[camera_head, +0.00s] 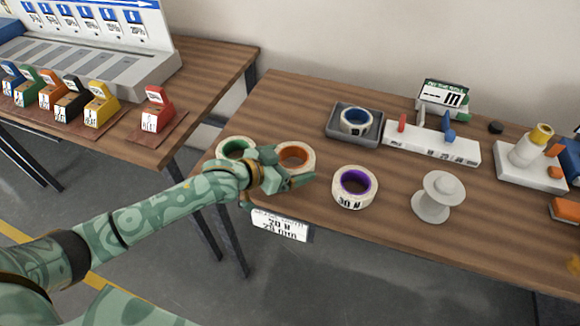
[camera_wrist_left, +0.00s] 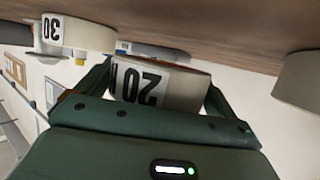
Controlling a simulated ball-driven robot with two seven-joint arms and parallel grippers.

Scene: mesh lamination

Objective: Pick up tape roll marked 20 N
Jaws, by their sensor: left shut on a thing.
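The tape roll marked 20 (camera_wrist_left: 160,84) is between the fingers of my left gripper in the left wrist view, its black print upside down there. In the head view this cream roll with an orange core (camera_head: 294,155) is partly hidden by my left gripper (camera_head: 285,169), which is shut on it. I cannot tell whether the roll is clear of the table. My right gripper is not in view.
A green-core roll (camera_head: 236,147) lies close to the left, a purple-core roll marked 30 N (camera_head: 354,188) to the right. Behind are a grey tray (camera_head: 340,132) with a blue-core roll and a white fixture (camera_head: 430,144). A grey spool (camera_head: 438,196) stands further right.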

